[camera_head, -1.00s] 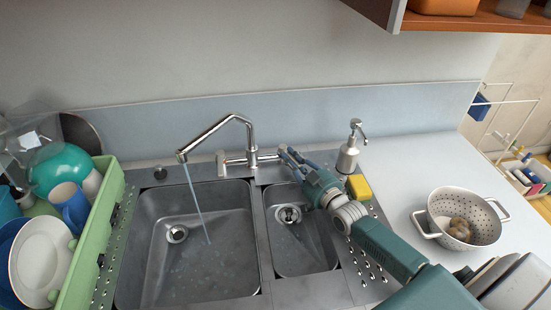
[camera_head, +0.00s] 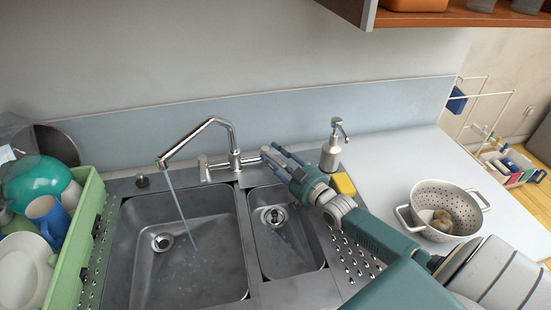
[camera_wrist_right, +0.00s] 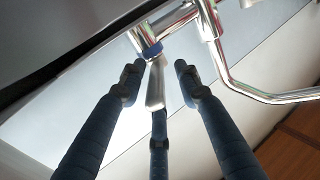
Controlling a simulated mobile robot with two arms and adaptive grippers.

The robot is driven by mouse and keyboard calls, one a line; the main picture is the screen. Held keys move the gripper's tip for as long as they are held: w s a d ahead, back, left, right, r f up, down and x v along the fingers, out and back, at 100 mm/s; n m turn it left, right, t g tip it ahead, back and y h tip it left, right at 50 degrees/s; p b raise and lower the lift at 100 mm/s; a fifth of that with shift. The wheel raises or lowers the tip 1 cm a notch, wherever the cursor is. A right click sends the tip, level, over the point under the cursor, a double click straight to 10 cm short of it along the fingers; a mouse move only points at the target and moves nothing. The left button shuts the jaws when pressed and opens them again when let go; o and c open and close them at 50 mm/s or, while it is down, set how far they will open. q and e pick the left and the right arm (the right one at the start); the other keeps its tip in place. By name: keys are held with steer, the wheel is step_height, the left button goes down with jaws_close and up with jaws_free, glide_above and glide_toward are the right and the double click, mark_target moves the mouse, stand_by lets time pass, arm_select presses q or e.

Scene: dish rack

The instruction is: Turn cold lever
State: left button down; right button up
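The chrome faucet (camera_head: 233,150) stands behind the sinks, with water (camera_head: 181,212) running from its spout into the large sink. My right gripper (camera_head: 272,156) is at the right end of the faucet body, over the back of the small sink. In the right wrist view, the cold lever (camera_wrist_right: 156,88) has a blue ring (camera_wrist_right: 152,51) at its base and points in between the fingers of my right gripper (camera_wrist_right: 156,82). The fingers are spread apart, with a gap on either side of the lever. Whether the middle finger touches it I cannot tell. My left gripper is not in view.
A soap dispenser (camera_head: 331,152) and a yellow sponge (camera_head: 343,184) stand close to the right of my gripper. A colander (camera_head: 407,215) is on the right counter. A green dish rack (camera_head: 77,235) is at the left. A cabinet (camera_head: 450,15) hangs at the upper right.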

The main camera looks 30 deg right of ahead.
mark_target(276, 157)
step_height(276, 157, up, 9)
steer(key=shift+s+d+r, duration=0.1)
steer(key=shift+d, duration=0.05)
